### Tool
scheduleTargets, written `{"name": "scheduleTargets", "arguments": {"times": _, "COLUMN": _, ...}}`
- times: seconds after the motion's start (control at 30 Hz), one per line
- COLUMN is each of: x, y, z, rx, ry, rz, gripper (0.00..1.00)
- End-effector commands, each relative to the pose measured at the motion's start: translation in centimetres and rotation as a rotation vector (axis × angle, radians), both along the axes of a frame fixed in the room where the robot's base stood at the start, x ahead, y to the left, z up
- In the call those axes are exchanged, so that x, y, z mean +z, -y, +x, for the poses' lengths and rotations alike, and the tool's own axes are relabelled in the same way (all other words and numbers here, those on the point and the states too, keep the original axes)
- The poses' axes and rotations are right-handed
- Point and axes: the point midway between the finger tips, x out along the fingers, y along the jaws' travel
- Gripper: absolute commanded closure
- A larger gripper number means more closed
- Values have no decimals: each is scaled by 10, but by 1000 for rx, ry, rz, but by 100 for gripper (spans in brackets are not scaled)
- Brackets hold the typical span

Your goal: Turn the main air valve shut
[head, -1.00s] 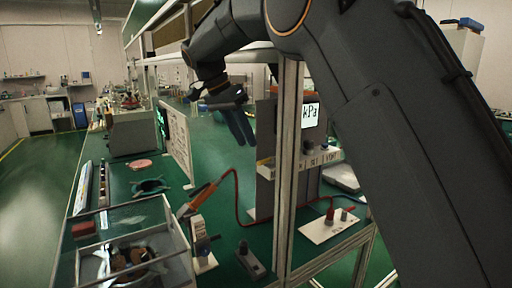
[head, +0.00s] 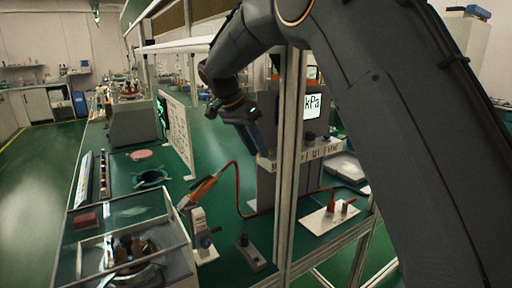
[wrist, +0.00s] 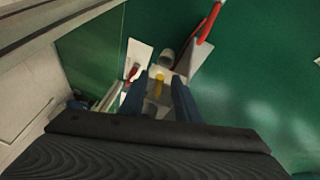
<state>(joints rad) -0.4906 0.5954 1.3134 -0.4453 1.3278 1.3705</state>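A white plate (head: 322,222) with a red fitting (head: 331,203) and a small dark-and-red part lies on the green bench right of the upright post. I cannot tell for sure which fitting is the main air valve. My gripper (head: 260,142) hangs above the bench, behind the post and left of the kPa display. In the wrist view my gripper (wrist: 158,104) is open, its two blue fingers apart with nothing held. Beyond them show a yellow part (wrist: 158,86) on a pale base, a grey round part (wrist: 167,58) and a white plate (wrist: 137,60) with a red piece.
A kPa display (head: 312,106) stands behind the post (head: 290,160). A red hose (head: 236,185) runs across the bench from an orange-handled tool (head: 203,187). A clear-walled box (head: 180,262) is front left, near a stand with a blue knob (head: 205,241) and a dark block (head: 249,254).

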Motion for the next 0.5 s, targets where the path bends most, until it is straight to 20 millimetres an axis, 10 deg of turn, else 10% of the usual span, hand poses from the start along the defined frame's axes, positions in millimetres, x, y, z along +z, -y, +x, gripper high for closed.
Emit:
{"name": "scheduleTargets", "arguments": {"times": 0.27, "x": 0, "y": 0, "z": 0, "rx": 0, "ry": 0, "rz": 0, "gripper": 100}}
{"name": "scheduleTargets", "arguments": {"times": 0.5, "x": 1, "y": 0, "z": 0, "rx": 10, "ry": 1, "rz": 1, "gripper": 100}}
